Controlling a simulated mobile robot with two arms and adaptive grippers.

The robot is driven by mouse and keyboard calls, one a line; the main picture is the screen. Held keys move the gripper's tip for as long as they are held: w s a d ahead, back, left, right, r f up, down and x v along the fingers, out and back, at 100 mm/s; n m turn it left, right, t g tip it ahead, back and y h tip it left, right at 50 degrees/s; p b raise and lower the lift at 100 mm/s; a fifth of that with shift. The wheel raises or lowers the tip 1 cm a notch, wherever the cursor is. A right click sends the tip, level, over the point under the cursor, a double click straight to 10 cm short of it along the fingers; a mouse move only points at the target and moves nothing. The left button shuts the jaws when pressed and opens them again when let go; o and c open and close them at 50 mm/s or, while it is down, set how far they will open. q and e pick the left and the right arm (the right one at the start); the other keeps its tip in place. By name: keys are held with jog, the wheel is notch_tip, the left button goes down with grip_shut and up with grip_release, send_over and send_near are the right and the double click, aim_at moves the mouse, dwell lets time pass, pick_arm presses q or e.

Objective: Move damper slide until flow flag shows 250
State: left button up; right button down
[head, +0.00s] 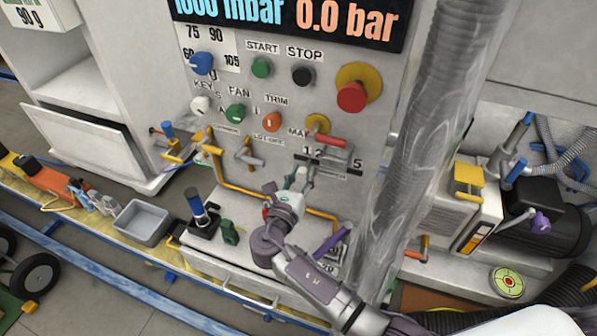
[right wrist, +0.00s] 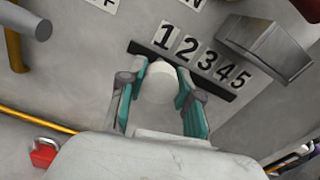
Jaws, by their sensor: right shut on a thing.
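A dark slot (right wrist: 218,92) runs under a number scale (right wrist: 203,62) reading 1 2 3 4 5 on the grey panel. A pale round knob (right wrist: 158,84), apparently the damper slide's, stands near its 1 end. My right gripper (right wrist: 160,100) is shut on this knob, its two teal-lined fingers on either side. In the head view my right gripper (head: 304,176) reaches up to the panel just below the scale (head: 337,158); the knob is hidden there. I cannot make out a flow flag or a 250 reading. My left gripper is not in view.
A grey block (right wrist: 265,48) juts out above the scale's right end. A red mushroom button (head: 352,97) and several knobs sit above. A clear ribbed hose (head: 440,110) hangs close on the right. Yellow pipes (head: 235,186) run at lower left.

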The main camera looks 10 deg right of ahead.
jog(key=s+d+p, duration=0.4)
jog(key=s+d, duration=0.1)
jog(key=d, duration=0.2)
jog(key=shift+d, duration=0.15)
jog(key=shift+w, duration=0.1)
jog(key=c, duration=0.8)
grip_release()
jog(key=shift+o, duration=0.2)
jog(key=v, duration=1.2)
